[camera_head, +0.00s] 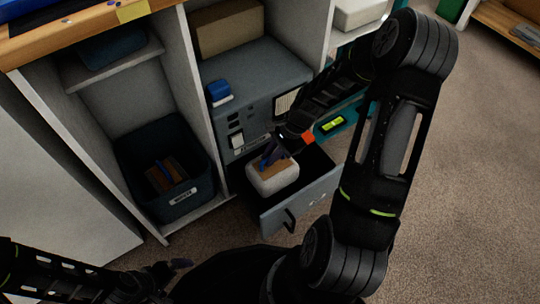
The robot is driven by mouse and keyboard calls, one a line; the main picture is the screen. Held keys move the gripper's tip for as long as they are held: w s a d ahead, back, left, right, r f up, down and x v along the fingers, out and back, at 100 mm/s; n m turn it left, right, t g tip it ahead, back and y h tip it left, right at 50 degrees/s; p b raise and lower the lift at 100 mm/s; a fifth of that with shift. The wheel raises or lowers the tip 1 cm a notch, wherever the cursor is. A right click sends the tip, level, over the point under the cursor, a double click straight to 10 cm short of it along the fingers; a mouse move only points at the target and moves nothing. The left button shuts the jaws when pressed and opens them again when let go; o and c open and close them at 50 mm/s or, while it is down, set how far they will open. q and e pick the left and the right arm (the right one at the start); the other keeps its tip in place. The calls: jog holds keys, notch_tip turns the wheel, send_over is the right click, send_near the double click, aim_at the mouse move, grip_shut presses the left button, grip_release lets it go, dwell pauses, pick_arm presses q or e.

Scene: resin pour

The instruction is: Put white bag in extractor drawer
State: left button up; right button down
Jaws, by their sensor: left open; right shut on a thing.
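The white bag (271,182) has a brown top and is at the open extractor drawer (318,197), over or inside its left part. I cannot tell whether it touches the drawer floor. My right gripper (272,158) reaches down from the upper right and is shut on the top of the bag; its fingertips are partly hidden. The drawer sits at the bottom of the grey extractor (257,78) and is pulled out, its handle facing front. My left gripper (178,268) is open and empty, low in the picture, apart from the bag and drawer.
A blue item (218,90) and a cardboard-coloured box (228,27) are on the extractor. Carpet (455,200) is free at right.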

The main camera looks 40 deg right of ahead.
jog(key=shift+f+b, duration=0.3)
jog(key=shift+f, duration=0.35)
jog(key=c, duration=1.5)
grip_release()
jog(key=shift+o, duration=0.2)
jog(key=shift+r, duration=0.15)
jog(key=shift+r, duration=0.25)
jog(key=p+v, duration=0.6)
jog(key=v, duration=0.6)
jog(key=shift+r, duration=0.25)
